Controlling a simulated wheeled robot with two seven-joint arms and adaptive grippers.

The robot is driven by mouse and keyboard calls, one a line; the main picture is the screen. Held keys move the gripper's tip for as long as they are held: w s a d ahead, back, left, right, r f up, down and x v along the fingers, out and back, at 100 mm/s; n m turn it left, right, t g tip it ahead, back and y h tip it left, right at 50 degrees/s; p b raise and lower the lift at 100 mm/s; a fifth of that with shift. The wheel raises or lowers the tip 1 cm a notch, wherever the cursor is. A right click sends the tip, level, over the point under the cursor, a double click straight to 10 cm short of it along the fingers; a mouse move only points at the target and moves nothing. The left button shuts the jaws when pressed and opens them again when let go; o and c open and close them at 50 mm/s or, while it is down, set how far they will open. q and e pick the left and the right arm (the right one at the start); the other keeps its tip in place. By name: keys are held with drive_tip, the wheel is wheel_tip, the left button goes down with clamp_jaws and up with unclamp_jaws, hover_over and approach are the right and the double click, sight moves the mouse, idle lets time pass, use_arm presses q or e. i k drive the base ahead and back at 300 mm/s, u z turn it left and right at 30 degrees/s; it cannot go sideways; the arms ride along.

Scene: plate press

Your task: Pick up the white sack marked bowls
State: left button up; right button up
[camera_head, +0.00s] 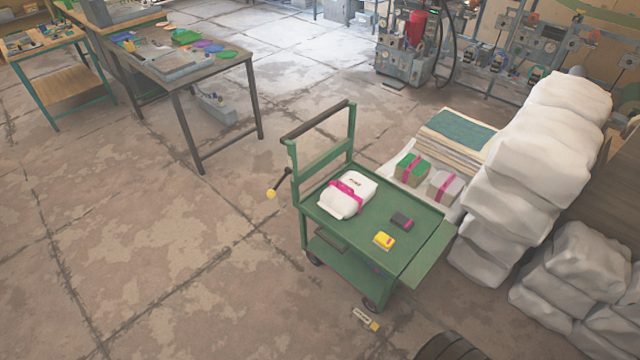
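A white sack (341,200) with a pink band lies on the top tray of a green cart (320,224), toward the cart's handle end. Dark print shows on the sack, but it is too small to read. Nothing is holding the sack. Neither of my grippers is in view.
On the cart tray are a dark block (401,221) and a yellow block (384,240). Beyond it lie a green-topped bundle (411,168) and a grey bundle (445,186). Large white sacks (540,150) are stacked at right. Floor (170,260) left of the cart is clear.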

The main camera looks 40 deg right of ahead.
sight(344, 197)
drive_tip(key=u, duration=0.05)
drive_tip(key=i, duration=1.8)
drive_tip(key=z, duration=0.65)
drive_tip(key=i, duration=0.9)
drive_tip(key=z, duration=1.6)
drive_tip(key=i, duration=0.65)
drive_tip(key=z, duration=0.6)
